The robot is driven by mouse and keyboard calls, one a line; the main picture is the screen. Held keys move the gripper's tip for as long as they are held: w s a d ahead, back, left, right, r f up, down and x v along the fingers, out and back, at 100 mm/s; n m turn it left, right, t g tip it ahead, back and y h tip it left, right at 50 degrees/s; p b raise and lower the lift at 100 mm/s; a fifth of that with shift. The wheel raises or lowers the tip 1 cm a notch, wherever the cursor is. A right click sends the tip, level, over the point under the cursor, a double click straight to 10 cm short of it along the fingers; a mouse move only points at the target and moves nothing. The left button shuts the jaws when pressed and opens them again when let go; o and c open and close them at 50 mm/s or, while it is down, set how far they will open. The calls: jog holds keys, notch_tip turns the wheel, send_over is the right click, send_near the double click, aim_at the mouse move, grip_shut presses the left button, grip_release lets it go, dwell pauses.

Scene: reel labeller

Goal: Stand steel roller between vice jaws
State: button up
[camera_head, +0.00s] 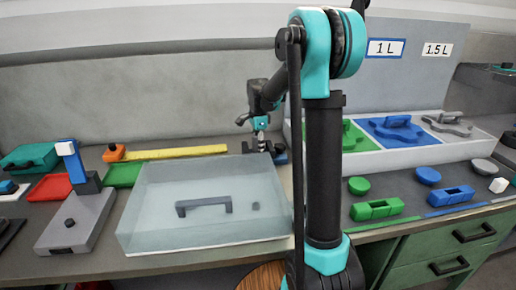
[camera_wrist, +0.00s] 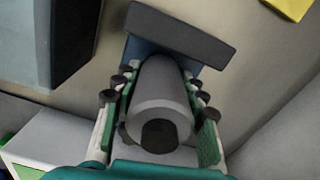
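The steel roller (camera_wrist: 163,95), a grey cylinder with a dark round end, lies between the green-padded fingers of my gripper (camera_wrist: 165,118) in the wrist view. The fingers are close against both its sides and appear shut on it. The blue vice (camera_wrist: 150,48) with a dark grey jaw (camera_wrist: 182,32) is just beyond the roller. In the head view my gripper (camera_head: 260,124) points down over the vice (camera_head: 280,156), behind the clear box. The roller looks roughly upright. Its lower end is hidden, so I cannot tell how it sits between the jaws.
A large translucent box (camera_head: 200,235) with a dark handle stands in front of the vice. A yellow bar (camera_head: 180,152) lies to the left. A grey tray (camera_head: 440,155) with green, blue and grey parts is to the right. My arm hides part of the bench.

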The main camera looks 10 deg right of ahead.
jog(key=o, duration=0.4)
jog(key=shift+c, duration=0.2)
notch_tip(320, 180, up, 12)
jog(key=shift+r, duration=0.15)
